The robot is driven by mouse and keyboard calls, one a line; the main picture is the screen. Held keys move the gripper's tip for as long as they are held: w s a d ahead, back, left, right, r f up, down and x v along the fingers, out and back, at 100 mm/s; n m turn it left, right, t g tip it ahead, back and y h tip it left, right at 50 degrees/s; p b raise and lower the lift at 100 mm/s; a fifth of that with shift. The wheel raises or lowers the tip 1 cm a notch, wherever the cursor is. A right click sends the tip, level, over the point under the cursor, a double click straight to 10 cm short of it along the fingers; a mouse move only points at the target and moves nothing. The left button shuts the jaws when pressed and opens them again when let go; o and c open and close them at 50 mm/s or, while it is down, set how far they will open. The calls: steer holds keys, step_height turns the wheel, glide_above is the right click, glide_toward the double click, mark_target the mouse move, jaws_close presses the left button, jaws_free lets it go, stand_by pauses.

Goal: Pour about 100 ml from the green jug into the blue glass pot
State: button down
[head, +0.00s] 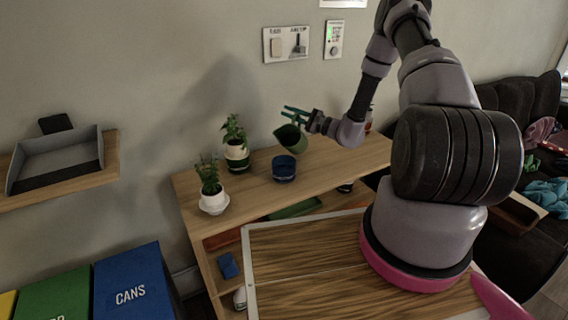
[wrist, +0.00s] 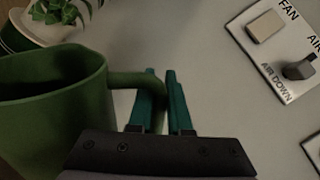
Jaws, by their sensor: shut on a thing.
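The green jug (head: 291,139) is held in the air by my gripper (head: 293,117), tilted, with its mouth toward the left, above and just right of the blue glass pot. My gripper's teal fingers are shut on the jug's handle; in the wrist view the fingers (wrist: 161,95) close around the handle, and the jug (wrist: 50,110) fills the left side. The blue glass pot (head: 284,168) stands upright on the wooden shelf top (head: 330,165). No stream of liquid is visible, and the contents of jug and pot cannot be made out.
Two potted plants (head: 236,150) (head: 212,190) stand on the shelf top, left of the pot. A wall panel (head: 286,44) with switches is behind. The shelf top right of the pot is mostly clear. A grey tray (head: 58,160) sits on a wall shelf at left.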

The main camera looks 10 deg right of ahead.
mark_target(295, 133)
steer(key=shift+w+d+m, duration=0.1)
steer(key=shift+w+m, duration=0.1)
steer(key=shift+m, duration=0.2)
steer(key=shift+f, duration=0.1)
stand_by(1.5)
steer(key=shift+w+d+f+m, duration=0.2)
steer(key=shift+w+f+m, duration=0.05)
steer(key=shift+f+m, duration=0.2)
steer(key=w+d+f+m+h, duration=0.1)
steer(key=w+d+f+m, duration=0.3)
steer(key=w+f+m, duration=0.3)
steer(key=shift+f+m+h, duration=0.2)
steer(key=shift+m+h, duration=0.2)
steer(key=shift+m, duration=0.55)
steer(key=shift+s+d, duration=0.1)
steer(key=shift+d, duration=0.05)
